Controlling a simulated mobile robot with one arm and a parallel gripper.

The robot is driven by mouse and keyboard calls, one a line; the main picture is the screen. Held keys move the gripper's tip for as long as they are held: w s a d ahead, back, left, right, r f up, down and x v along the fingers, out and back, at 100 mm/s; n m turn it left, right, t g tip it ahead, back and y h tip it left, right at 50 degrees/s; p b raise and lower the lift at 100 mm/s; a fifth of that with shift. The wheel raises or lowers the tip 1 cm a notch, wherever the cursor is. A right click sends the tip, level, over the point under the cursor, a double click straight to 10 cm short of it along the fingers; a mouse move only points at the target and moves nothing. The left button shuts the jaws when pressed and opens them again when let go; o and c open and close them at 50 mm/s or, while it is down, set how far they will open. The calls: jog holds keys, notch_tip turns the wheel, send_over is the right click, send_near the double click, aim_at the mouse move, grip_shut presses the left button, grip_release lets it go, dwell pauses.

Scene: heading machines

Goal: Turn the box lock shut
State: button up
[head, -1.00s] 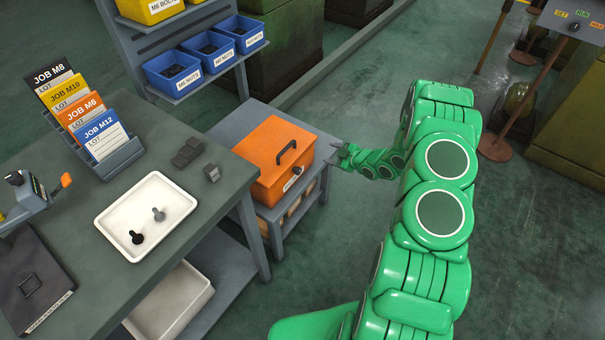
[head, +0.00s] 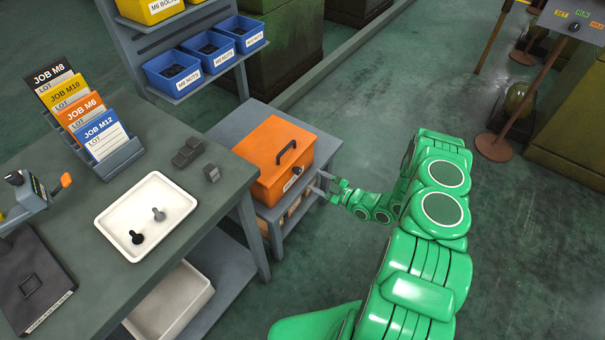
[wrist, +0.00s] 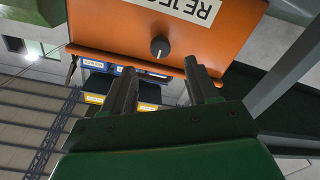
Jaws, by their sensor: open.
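The orange box (head: 275,158) with a black lid handle (head: 286,152) sits on a grey stand, its lid down. In the wrist view the box front (wrist: 205,42) fills the top, with part of a white label. The lock (wrist: 159,46) is a dark round knob with a light mark, on that front. My gripper (head: 319,186) is at the box's right side in the head view. In the wrist view its two fingers (wrist: 158,82) stand apart, pointing at the box front on either side of the knob's line. Nothing is between them, and the knob looks clear of the fingertips.
The grey stand (head: 328,150) carries the box, with a lower shelf beneath. The workbench (head: 172,130) at left holds a white tray (head: 113,219) with two bolts. Blue bins (head: 207,48) hang behind.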

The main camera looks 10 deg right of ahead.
aim_at(300, 172)
jog(key=shift+x, duration=3.65)
jog(key=c, duration=1)
